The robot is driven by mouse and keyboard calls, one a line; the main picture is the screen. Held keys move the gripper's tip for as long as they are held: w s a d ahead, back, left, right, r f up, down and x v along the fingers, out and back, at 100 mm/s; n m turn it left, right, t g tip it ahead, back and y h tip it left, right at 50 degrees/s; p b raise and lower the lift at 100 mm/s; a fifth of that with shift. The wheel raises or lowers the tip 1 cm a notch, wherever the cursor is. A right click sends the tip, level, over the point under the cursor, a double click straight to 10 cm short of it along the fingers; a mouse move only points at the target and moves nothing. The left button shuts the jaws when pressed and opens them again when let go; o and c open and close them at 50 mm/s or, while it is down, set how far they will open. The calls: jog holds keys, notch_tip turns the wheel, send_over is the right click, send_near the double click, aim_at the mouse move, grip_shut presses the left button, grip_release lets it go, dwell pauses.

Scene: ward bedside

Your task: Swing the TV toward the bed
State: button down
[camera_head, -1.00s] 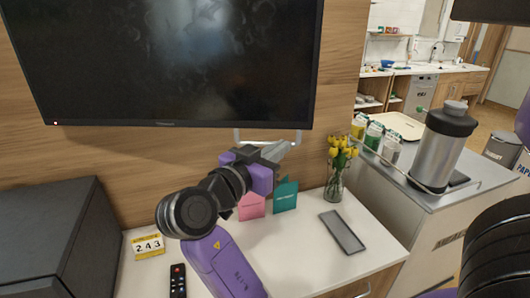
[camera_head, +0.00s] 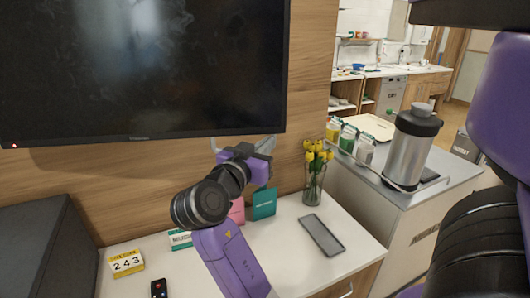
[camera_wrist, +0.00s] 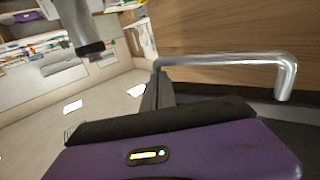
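The wall TV (camera_head: 140,70) is a large black screen at the upper left of the head view. A pale U-shaped handle (camera_head: 214,146) hangs below its bottom edge, towards the right. The handle shows as a silver bar (camera_wrist: 225,61) in the wrist view, bent at both ends. My gripper (camera_head: 266,147) is beside the right part of the handle, just below the TV. In the wrist view a dark finger (camera_wrist: 158,92) is close to the bar's left end. Whether the fingers close around the bar is hidden. The bed is not in view.
Below, a white cabinet top (camera_head: 290,262) holds a phone-like tray (camera_head: 321,235), a vase of yellow flowers (camera_head: 314,180), cards (camera_head: 263,204), a number block (camera_head: 127,263) and a remote (camera_head: 159,289). A dark box (camera_head: 40,245) stands left. A steel flask (camera_head: 410,145) stands right on a counter.

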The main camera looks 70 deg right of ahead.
jog(key=w+d+n+t+b, duration=0.1)
jog(key=w+d+n+t, duration=0.1)
jog(key=d, duration=0.7)
jog(key=w+t, duration=0.1)
jog(key=t, duration=0.1)
jog(key=shift+w+d+r+n+t, duration=0.2)
jog(key=shift+w+n+t, duration=0.1)
jog(key=shift+w, duration=0.1)
jog(key=shift+s, duration=0.1)
